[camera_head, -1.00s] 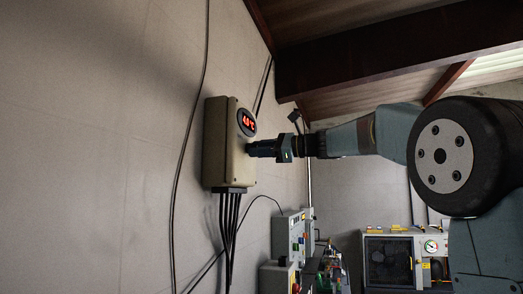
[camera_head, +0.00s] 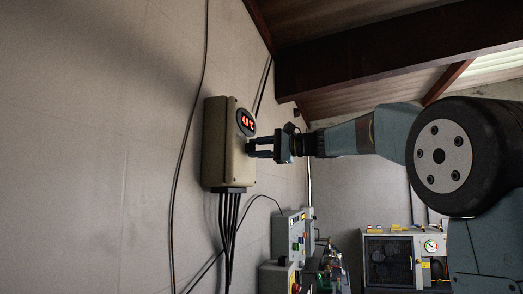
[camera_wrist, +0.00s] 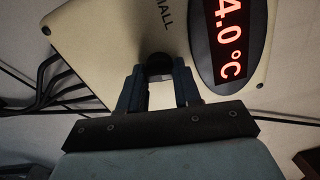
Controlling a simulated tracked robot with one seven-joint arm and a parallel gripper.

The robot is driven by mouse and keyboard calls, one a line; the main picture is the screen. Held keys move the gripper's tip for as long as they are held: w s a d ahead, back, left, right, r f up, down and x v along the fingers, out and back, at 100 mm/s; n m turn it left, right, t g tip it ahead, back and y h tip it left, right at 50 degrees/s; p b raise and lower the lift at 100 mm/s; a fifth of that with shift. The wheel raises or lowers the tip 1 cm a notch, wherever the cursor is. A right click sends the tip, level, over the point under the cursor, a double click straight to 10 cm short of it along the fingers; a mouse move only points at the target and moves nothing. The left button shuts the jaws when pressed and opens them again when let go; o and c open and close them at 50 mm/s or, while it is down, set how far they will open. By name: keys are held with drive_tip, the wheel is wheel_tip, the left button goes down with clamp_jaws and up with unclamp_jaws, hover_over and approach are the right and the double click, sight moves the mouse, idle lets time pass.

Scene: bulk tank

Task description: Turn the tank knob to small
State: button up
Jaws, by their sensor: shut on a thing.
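The tank control box (camera_head: 216,150) is a beige box on the wall, with a round dark display (camera_head: 246,122) lit in red. In the wrist view the display (camera_wrist: 232,40) reads about 4.0 °C, and the box face (camera_wrist: 110,35) bears lettering ending in "ALL". The tank knob (camera_wrist: 159,66) shows as a dark round part between my fingers; its pointer cannot be made out. My gripper (camera_head: 250,147) reaches the box face below the display. In the wrist view my gripper (camera_wrist: 159,80) has its two fingers on either side of the knob, shut on it.
Several black cables (camera_head: 230,215) run down from the box. Grey equipment boxes (camera_head: 288,235) with buttons stand lower right of it. A machine with a gauge (camera_head: 400,258) is at the bottom right. Dark roof beams (camera_head: 370,75) cross above.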

drive_tip(key=n, duration=0.6)
drive_tip(key=shift+s+a+f+n, duration=0.1)
drive_tip(key=shift+a+f+n, duration=0.1)
drive_tip(key=shift+a+n, duration=0.1)
drive_tip(key=n, duration=0.5)
drive_tip(key=shift+d, duration=0.1)
drive_tip(key=shift+r+n, duration=0.15)
drive_tip(key=shift+n, duration=0.15)
drive_tip(key=o, duration=1)
drive_tip(key=shift+o, duration=0.2)
drive_tip(key=shift+d, duration=0.1)
drive_tip(key=v, duration=1.3)
drive_tip(key=shift+d, duration=0.35)
drive_tip(key=shift+s, duration=0.1)
